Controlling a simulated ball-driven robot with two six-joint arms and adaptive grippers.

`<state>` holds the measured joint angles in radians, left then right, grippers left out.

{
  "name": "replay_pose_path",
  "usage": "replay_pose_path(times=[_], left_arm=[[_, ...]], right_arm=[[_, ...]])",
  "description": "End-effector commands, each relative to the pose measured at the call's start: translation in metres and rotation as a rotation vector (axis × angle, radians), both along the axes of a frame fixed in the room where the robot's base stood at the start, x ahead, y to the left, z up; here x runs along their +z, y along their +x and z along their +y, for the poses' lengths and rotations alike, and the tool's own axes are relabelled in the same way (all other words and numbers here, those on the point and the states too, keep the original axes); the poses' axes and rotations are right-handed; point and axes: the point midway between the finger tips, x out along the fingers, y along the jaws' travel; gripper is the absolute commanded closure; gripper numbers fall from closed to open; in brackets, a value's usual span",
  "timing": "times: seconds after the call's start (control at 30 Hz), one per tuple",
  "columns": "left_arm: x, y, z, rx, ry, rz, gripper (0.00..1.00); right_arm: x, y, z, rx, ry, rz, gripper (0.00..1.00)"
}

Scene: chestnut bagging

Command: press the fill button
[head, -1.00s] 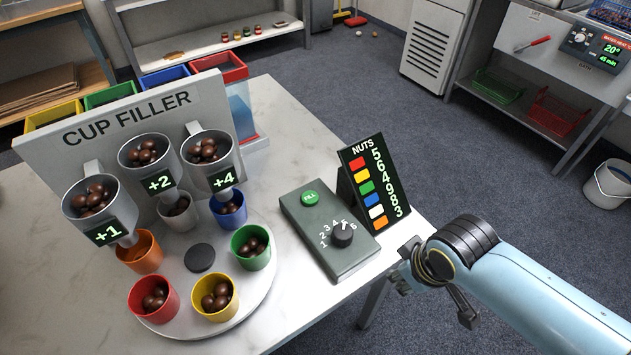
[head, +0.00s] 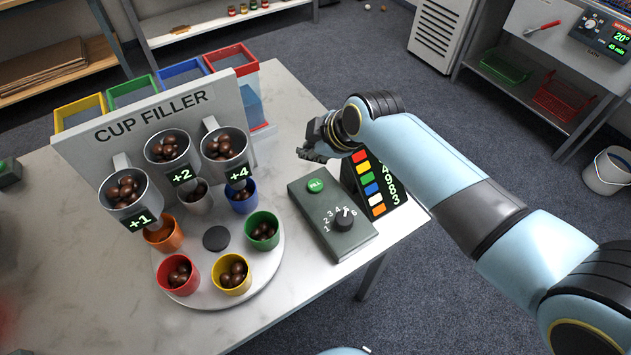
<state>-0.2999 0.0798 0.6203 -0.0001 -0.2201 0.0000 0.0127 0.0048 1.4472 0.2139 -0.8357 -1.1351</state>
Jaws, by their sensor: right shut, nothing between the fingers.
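The green fill button (head: 315,185) sits at the far end of the dark grey control box (head: 338,237), which also carries a black numbered dial (head: 344,219). My right gripper (head: 304,154) is shut and empty. In the picture it shows just above the button and the box's far end, apart from the button; its exact height is hard to tell. The cup filler (head: 135,130) stands to the left with three hoppers of nuts. Below them, coloured cups with nuts stand on a round white turntable (head: 200,299). My left gripper is not in view.
The nuts board (head: 348,180) stands right behind the control box, partly hidden by my right arm. Yellow, green, blue and red bins stand behind the filler. A small dark box with a green top (head: 8,172) is at the left edge.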

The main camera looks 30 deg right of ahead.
Motion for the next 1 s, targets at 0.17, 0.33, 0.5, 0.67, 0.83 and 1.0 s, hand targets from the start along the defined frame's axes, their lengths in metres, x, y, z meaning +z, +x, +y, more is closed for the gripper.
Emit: replay_pose_path(times=[0.17, 0.33, 0.5, 0.67, 0.83, 1.0], left_arm=[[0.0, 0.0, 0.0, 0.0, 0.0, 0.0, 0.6], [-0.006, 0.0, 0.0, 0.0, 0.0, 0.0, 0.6], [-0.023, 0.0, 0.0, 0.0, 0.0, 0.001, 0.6], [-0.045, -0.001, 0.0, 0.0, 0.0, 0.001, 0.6], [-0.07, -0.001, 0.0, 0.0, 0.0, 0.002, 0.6], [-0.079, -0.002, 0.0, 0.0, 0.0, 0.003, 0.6]], right_arm=[[0.0, 0.0, 0.0, -0.001, 0.001, 0.0, 1.0], [-0.006, -0.001, 0.0, -0.002, 0.001, 0.002, 1.0], [-0.023, -0.001, 0.0, -0.002, 0.001, 0.002, 1.0], [-0.045, -0.001, 0.0, -0.002, 0.001, 0.002, 1.0], [-0.07, -0.001, 0.0, -0.003, 0.001, 0.002, 1.0], [-0.085, -0.001, 0.0, -0.002, 0.0, 0.002, 1.0]])
